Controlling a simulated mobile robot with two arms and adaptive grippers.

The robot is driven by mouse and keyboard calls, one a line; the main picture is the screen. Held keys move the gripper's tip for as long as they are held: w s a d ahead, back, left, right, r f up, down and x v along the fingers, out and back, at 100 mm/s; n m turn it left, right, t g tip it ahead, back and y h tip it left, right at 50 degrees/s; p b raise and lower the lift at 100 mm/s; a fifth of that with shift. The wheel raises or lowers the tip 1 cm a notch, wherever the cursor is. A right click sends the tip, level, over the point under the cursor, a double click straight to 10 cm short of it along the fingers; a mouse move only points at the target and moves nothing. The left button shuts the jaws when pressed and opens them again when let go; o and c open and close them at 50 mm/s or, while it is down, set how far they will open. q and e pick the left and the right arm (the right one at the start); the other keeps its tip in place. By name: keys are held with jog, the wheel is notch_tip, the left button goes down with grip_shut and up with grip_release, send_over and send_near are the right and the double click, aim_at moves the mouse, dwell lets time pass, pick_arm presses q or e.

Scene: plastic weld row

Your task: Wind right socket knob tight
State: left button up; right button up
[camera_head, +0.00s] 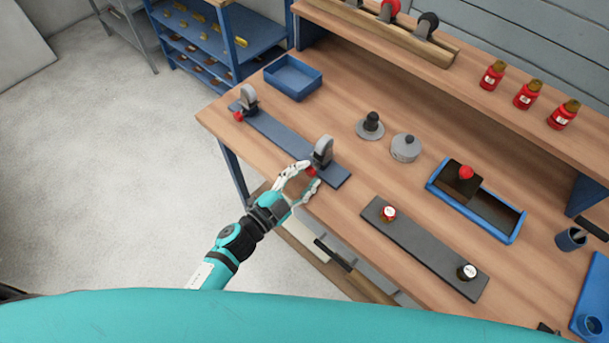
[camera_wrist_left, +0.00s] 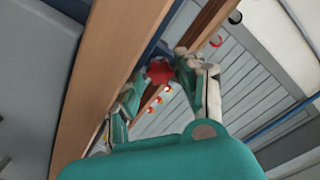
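The dark bar (camera_head: 275,133) lies along the left edge of the workbench. It carries two grey upright sockets, each with a red knob at its base. The right socket (camera_head: 323,151) has its red knob (camera_head: 311,171) low on its near side; this knob also shows in the left wrist view (camera_wrist_left: 160,72). My left gripper (camera_head: 311,173) reaches in from the left with its two fingers on either side of that knob. I cannot tell whether the fingers touch it. The left socket (camera_head: 249,98) has its own red knob (camera_head: 238,116). My right gripper is out of view.
A grey plate (camera_head: 425,246) with red and black knobs lies near the bench's front. A round grey base (camera_head: 370,129), grey canister (camera_head: 405,148), blue tray (camera_head: 293,77) and blue-edged box (camera_head: 510,233) stand behind. Red bottles (camera_head: 527,95) stand on the raised shelf.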

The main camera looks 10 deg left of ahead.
pick_arm(q)
jog(key=shift+o, duration=0.7)
notch_tip(320, 180, up, 10)
